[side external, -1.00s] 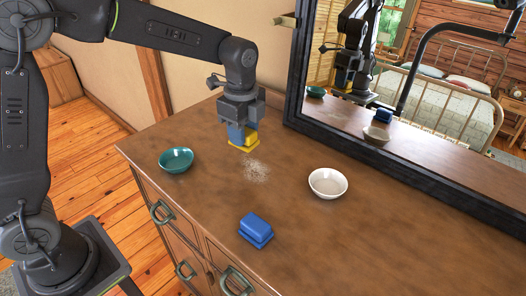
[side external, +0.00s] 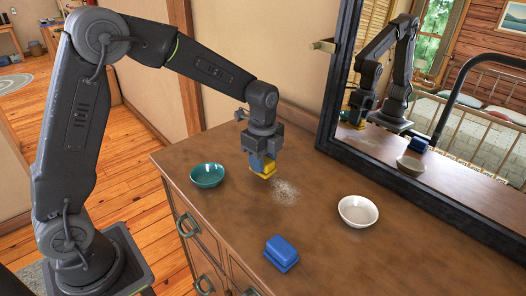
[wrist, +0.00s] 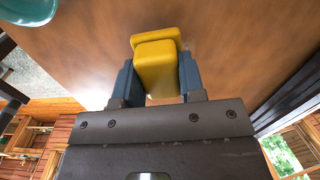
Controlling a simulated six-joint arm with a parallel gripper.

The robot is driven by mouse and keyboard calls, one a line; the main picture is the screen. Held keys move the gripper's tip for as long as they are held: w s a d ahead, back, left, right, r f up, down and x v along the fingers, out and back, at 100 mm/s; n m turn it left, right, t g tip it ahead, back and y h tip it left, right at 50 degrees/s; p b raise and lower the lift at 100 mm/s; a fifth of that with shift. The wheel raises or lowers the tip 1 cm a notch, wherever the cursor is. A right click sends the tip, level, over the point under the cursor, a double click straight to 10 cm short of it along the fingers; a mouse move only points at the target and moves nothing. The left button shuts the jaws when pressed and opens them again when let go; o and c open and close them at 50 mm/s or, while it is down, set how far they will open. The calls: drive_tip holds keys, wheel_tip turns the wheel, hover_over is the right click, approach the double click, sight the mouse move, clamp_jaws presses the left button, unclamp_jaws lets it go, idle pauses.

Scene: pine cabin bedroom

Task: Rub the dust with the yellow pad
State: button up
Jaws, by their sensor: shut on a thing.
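My gripper (side external: 262,160) is shut on the yellow pad (side external: 264,172) and holds it upright, low at the dresser top. I cannot tell whether the pad's underside touches the wood. The dust (side external: 285,191) is a pale speckled patch just right of the pad and nearer the front. In the wrist view the yellow pad (wrist: 156,65) sits between both blue fingers of my gripper (wrist: 157,82). Most of the dust is hidden there behind the gripper and pad.
A teal bowl (side external: 207,175) stands left of the pad and a white bowl (side external: 358,211) to the right. A blue block-like item (side external: 282,253) lies near the front edge. A dark-framed mirror (side external: 332,135) rises at the back right. The dresser top (side external: 440,250) is clear at right.

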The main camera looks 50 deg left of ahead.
sight(297, 202)
drive_tip(key=shift+f, duration=0.85)
drive_tip(key=shift+d+f, duration=0.5)
drive_tip(key=shift+d, duration=0.05)
drive_tip(key=shift+c, duration=0.3)
drive_tip(key=shift+d+f, duration=0.1)
drive_tip(key=shift+d, duration=5.35)
drive_tip(key=shift+a, duration=6.1)
drive_tip(key=shift+w+d, duration=0.3)
drive_tip(key=shift+w, duration=0.1)
drive_tip(key=shift+s+d, duration=0.1)
drive_tip(key=shift+d, duration=5.6)
drive_tip(key=shift+a, duration=6)
drive_tip(key=shift+d+r, duration=0.1)
drive_tip(key=shift+r, duration=4)
